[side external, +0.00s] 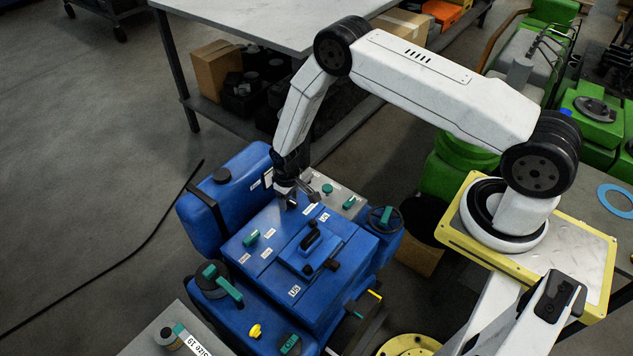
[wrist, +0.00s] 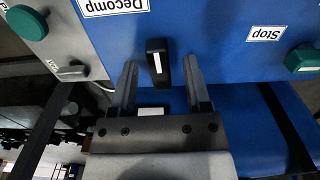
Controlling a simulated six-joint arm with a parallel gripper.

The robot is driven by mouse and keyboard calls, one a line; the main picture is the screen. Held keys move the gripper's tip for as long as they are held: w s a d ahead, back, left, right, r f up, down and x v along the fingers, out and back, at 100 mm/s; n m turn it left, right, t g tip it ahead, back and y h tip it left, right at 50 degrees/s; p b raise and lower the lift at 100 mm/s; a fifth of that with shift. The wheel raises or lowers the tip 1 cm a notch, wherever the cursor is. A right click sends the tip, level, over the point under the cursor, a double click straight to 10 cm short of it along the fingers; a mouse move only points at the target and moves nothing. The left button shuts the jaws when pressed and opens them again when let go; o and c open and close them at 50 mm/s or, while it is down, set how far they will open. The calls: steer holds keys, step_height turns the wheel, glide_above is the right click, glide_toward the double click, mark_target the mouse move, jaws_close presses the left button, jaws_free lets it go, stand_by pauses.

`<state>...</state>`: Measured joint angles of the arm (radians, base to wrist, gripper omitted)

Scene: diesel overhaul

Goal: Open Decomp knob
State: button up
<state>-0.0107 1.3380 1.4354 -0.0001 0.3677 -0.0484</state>
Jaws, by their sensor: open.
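The Decomp knob (wrist: 157,62) is a black bar-shaped knob with a white line, on the blue panel of the engine. In the wrist view it shows just below the upside-down "Decomp" label (wrist: 112,6), its bar roughly upright and slightly tilted. My gripper (wrist: 160,72) is open, with one finger on each side of the knob and a gap on both sides. I cannot tell how deep the fingers reach around it. In the side view my gripper (side external: 297,196) points down at the back edge of the blue engine (side external: 275,262), hiding the knob.
A green knob (wrist: 304,59) by the "Stop" label (wrist: 267,34) is at the right, and another green knob (wrist: 27,22) sits on a grey panel at the left. A blue tank (side external: 228,190) stands close left of my gripper. A workbench (side external: 255,18) is behind.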

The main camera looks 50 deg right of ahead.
steer(key=shift+r, duration=2.75)
steer(key=shift+r, duration=2)
steer(key=shift+r, duration=0.1)
steer(key=s+r+t, duration=0.1)
steer(key=s+r, duration=0.2)
steer(key=r, duration=0.4)
steer(key=s+r, duration=0.3)
steer(key=r, duration=0.4)
steer(key=s+r+t, duration=0.1)
steer(key=s+r, duration=0.6)
steer(key=s, duration=0.5)
steer(key=shift+s+d+r+m+t, duration=0.2)
steer(key=shift+d+r+m+t, duration=0.1)
steer(key=shift+r, duration=0.1)
